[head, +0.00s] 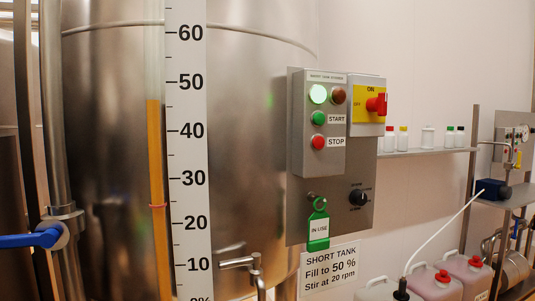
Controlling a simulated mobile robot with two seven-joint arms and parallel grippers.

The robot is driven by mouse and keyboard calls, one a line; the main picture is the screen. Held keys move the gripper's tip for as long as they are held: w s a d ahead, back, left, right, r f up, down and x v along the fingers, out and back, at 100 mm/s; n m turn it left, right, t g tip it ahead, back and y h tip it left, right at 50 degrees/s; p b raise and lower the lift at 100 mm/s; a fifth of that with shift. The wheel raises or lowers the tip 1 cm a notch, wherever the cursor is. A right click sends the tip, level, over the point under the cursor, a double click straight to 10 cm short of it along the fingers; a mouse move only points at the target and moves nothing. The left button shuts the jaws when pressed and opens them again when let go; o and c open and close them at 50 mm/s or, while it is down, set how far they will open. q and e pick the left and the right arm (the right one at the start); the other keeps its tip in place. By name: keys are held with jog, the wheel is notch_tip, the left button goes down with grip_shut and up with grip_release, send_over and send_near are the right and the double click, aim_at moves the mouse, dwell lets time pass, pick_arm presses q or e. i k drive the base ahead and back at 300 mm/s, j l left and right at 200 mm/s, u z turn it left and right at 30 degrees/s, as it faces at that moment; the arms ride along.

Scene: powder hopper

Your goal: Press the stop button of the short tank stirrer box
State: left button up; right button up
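The short tank stirrer box (322,161) is a grey control box on a metal plate in front of the steel tank. Its red stop button (318,142) sits below the green start button (318,118). Above them a pale green lamp (318,94) is lit and a dark red lamp (338,95) looks unlit. A red rotary switch (376,104) on a yellow plate is to the right, by the word ON. Neither of my grippers shows in the head view.
A green "IN USE" tag (319,226) hangs below the box, beside a black knob (358,197). The level scale (188,150) stands left of the box. A sign (330,269) reads "Fill to 50 %, Stir at 20 rpm". A shelf with bottles (428,151) and canisters (435,284) are right.

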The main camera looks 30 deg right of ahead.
aim_at(319, 142)
jog(key=z, duration=1.3)
